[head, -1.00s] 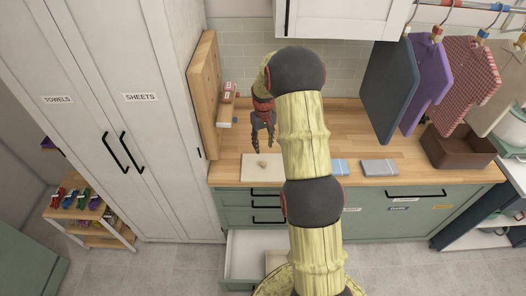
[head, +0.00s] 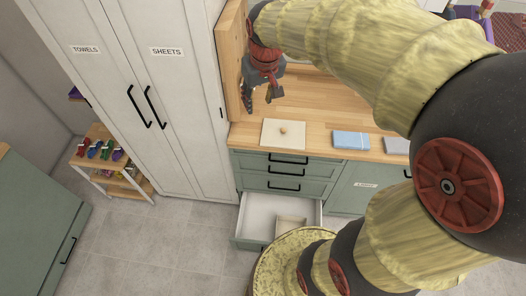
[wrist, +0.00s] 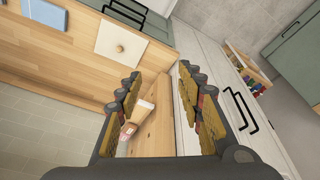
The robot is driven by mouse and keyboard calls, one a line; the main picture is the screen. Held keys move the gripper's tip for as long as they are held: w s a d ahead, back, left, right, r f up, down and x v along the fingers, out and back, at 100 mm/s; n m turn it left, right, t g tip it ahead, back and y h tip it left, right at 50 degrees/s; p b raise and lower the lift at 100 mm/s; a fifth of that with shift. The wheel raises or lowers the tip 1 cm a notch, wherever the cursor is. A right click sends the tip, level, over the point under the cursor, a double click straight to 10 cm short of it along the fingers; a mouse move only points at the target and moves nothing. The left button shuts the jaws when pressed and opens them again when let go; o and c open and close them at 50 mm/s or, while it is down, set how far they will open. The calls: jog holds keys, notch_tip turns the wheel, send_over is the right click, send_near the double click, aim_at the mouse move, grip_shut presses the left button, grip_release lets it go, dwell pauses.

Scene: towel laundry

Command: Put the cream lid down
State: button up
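An open drawer (head: 250,241) with a small box inside sticks out below the counter. Blue (head: 351,140) and grey (head: 396,146) folded cloths lie to the lid's right. The tall white cabinet (head: 175,110) and wooden panel (head: 232,55) close off the left side.

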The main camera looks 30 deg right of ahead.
jog(key=s+a+r+t, duration=0.1)
jog(key=s+a, duration=0.3)
jog(key=s, duration=0.5)
jog(key=s+a+r+n+t, duration=0.1)
jog(key=s+a, duration=0.4)
jog(key=s, duration=0.4)
jog(key=shift+r+y, duration=0.3)
jog(key=shift+r, duration=0.1)
jog(key=shift+a+f, duration=0.1)
notch_tip(320, 180, down, 16)
jog(key=b, duration=1.6)
jog(key=shift+f+b, duration=0.25)
jog(key=shift+b, duration=0.15)
